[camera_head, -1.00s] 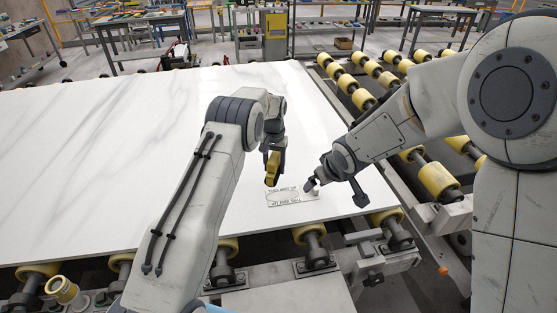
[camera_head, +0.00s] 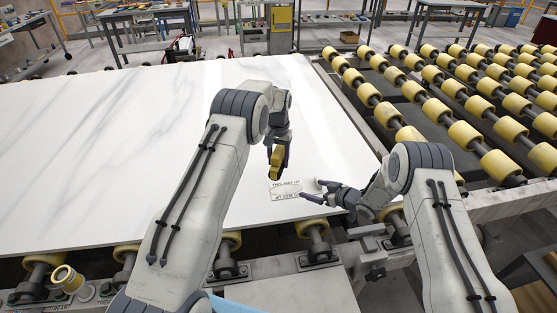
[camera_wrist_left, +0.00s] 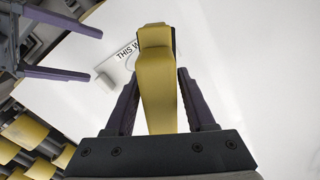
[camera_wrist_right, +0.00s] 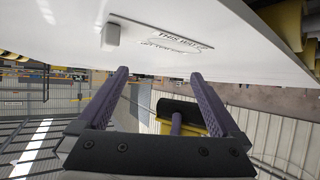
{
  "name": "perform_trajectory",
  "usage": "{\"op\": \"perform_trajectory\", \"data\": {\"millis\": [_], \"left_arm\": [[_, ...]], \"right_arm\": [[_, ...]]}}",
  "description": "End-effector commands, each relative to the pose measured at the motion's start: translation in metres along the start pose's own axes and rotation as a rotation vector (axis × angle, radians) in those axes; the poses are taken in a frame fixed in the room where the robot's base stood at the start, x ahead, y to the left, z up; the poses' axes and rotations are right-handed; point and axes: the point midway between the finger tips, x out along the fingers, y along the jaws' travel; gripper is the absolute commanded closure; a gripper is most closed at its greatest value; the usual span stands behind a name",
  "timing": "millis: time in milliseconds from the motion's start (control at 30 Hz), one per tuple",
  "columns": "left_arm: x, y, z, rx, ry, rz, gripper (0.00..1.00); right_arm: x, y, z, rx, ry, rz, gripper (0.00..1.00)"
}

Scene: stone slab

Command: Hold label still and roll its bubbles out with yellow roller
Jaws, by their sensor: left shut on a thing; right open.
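The white label (camera_head: 288,190) lies on the pale slab (camera_head: 120,150) near its front right edge. Dark lettering and an oval outline show on it; it also appears in the left wrist view (camera_wrist_left: 126,56) and right wrist view (camera_wrist_right: 165,37). My left gripper (camera_head: 277,158) is shut on the yellow roller (camera_head: 276,166), just behind the label and apparently above the slab. The roller fills the space between the fingers in the left wrist view (camera_wrist_left: 158,90). My right gripper (camera_head: 311,190) is open and empty at the label's right end; contact cannot be told.
A small pale block (camera_wrist_right: 113,34) stands by the label. Yellow conveyor rollers (camera_head: 465,134) run beyond the slab's right edge, others along its front. Most of the slab left of my left arm is bare. Workbenches stand at the back.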

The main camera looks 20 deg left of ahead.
Motion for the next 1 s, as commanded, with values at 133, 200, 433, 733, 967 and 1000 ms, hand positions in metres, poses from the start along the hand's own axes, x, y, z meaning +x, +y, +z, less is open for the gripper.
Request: {"op": "perform_trajectory", "data": {"millis": [133, 200, 433, 733, 967, 1000], "left_arm": [[-0.001, 0.0, 0.0, 0.0, 0.001, 0.0, 0.9], [-0.001, 0.0, 0.0, 0.0, 0.001, 0.0, 0.9], [-0.001, 0.0, 0.0, 0.0, 0.001, 0.0, 0.9], [-0.001, 0.0, 0.0, 0.0, 0.001, 0.0, 0.9], [-0.001, 0.0, 0.0, 0.0, 0.001, 0.0, 0.9], [-0.001, 0.0, 0.0, 0.0, 0.001, 0.0, 0.9]], "right_arm": [[0.016, -0.001, 0.0, -0.003, -0.001, -0.002, 0.0], [0.026, -0.002, 0.001, -0.003, 0.0, -0.002, 0.0], [0.06, -0.002, 0.001, -0.002, -0.001, -0.001, 0.0], [0.091, -0.001, 0.001, -0.002, -0.001, 0.0, 0.0], [0.096, -0.001, 0.001, -0.001, -0.003, 0.001, 0.0], [0.096, -0.001, 0.0, -0.001, -0.003, 0.001, 0.0]]}}
